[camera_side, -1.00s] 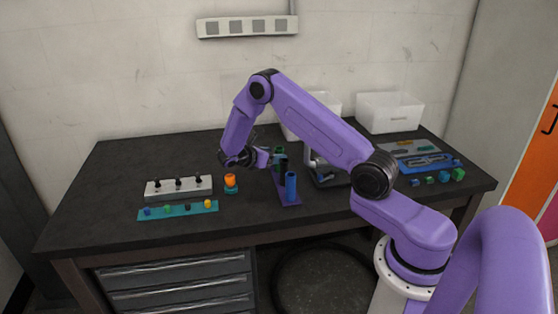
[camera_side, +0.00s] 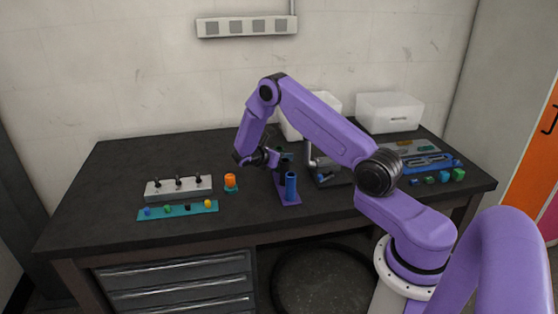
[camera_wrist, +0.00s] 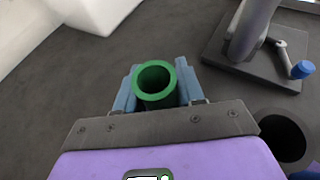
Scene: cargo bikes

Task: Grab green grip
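The green grip (camera_wrist: 156,82) is an upright hollow green tube in the wrist view, seen from above. My gripper (camera_wrist: 157,88) has its two grey-blue fingers on either side of it, spread about as wide as the tube. The gripper looks open; whether the fingers touch the tube is hard to tell. In the side view my gripper (camera_side: 272,158) is over the back end of the purple holder (camera_side: 283,191) and hides most of the green grip.
A blue grip (camera_side: 291,186) stands at the holder's front. A dark hollow grip (camera_wrist: 284,137) is close to my gripper's right in the wrist view. A dark-based stand (camera_side: 325,172) is to the right. An orange piece (camera_side: 230,181) and a white block (camera_side: 178,188) are left.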

